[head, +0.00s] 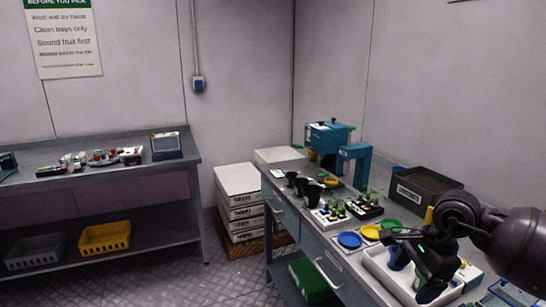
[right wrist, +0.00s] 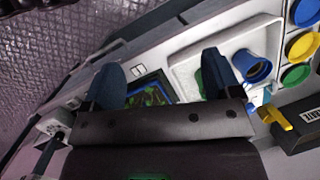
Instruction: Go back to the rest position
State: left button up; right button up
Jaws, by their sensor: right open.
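My right gripper (head: 420,275) is at the right of the head view, low over the near end of the workbench, beside and partly over a white tray (head: 376,270). In the right wrist view its two dark blue fingers (right wrist: 160,78) stand wide apart with nothing held between them. Behind the gap lies a flat green and blue card (right wrist: 150,92) on the bench. The white tray (right wrist: 185,75) with a blue cup (right wrist: 251,66) is beside the right finger. My left gripper is not in view.
The bench (head: 300,232) also holds blue, yellow and green discs (head: 350,240), seedling trays (head: 330,216), black pots (head: 301,187), a teal machine (head: 328,138) and a soil bin (head: 425,187). White boxes (head: 238,180) are stacked beyond it. Floor at the lower left is clear.

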jog(key=w+a+r+m+t+y, duration=0.3)
jog(key=a+r+m+t+y, duration=0.3)
jog(key=a+r+m+y, duration=0.7)
jog(key=s+d+f+m+t+h, duration=0.1)
jog(key=d+f+m+t+h, duration=0.35)
jog(key=f+m, duration=0.85)
jog(key=s+d+f+m+t+h, duration=0.1)
jog(key=d+f+m+t+h, duration=0.4)
jog(key=m, duration=1.3)
jog(key=s+d+f+m+g+h, duration=0.1)
jog(key=s+f+m, duration=0.4)
jog(key=s+f, duration=0.6)
jog(key=s+d+f+m+g+h, duration=0.1)
jog(key=s+f+m+g+h, duration=0.3)
jog(key=s+f, duration=0.7)
jog(key=shift+s+d+f+m+h, duration=0.35)
jog(key=shift+s+m+h, duration=0.15)
jog(key=shift+m+h, duration=0.2)
